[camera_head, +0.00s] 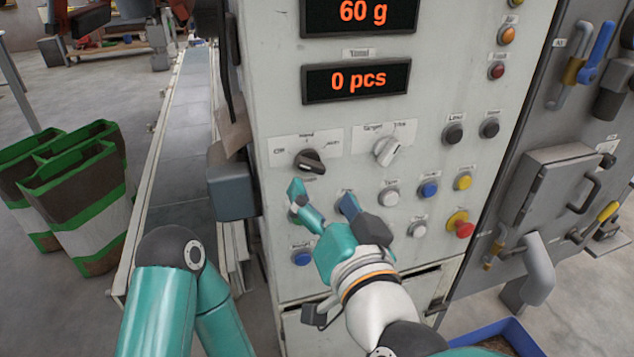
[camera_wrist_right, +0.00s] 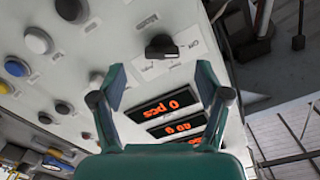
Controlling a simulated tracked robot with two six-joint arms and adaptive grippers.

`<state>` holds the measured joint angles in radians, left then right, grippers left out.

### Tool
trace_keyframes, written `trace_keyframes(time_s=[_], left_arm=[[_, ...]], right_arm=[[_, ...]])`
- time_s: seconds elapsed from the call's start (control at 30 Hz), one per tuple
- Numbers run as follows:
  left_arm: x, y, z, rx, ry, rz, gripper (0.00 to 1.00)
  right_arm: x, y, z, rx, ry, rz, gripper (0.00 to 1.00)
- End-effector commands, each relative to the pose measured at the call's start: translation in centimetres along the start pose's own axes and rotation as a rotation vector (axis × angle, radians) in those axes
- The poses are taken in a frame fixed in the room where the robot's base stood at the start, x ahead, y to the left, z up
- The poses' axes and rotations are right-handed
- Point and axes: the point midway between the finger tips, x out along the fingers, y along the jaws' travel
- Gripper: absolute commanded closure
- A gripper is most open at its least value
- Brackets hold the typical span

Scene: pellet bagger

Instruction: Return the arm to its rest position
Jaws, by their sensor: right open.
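My right gripper (camera_head: 322,198) is open and empty in front of the control panel (camera_head: 285,128), below the black selector knob (camera_head: 310,161). Its two fingers are spread apart, and one covers part of a button on the panel. In the right wrist view the open fingers (camera_wrist_right: 161,82) have nothing between them. The black knob (camera_wrist_right: 161,46) shows beyond the fingertips there. I cannot tell exactly how far the fingertips are from the panel. My left gripper is not in view.
Several buttons, a white knob (camera_head: 388,151) and a red emergency button (camera_head: 464,229) are on the panel. The display (camera_head: 357,81) reads 0 pcs. A grey-blue box (camera_head: 230,184) juts out at left, beside a conveyor (camera_head: 186,150). A blue bin (camera_head: 510,335) is at lower right.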

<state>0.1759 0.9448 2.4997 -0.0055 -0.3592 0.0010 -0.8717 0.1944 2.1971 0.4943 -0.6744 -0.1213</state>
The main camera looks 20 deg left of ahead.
Motion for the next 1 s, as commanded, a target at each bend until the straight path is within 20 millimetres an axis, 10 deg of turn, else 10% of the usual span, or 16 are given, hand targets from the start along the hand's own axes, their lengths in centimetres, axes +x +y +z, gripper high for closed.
trace_keyframes(time_s=[0.7,0.87,1.0], left_arm=[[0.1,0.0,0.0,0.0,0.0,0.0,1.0],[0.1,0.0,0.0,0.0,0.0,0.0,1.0],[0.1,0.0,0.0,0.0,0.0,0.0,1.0]], right_arm=[[-1.9,0.5,-0.1,0.001,0.002,0.01,0.25],[-0.8,4.8,0.3,0.01,-0.008,0.097,0.25],[0.6,12.7,3.0,0.02,-0.064,0.25,0.25]])
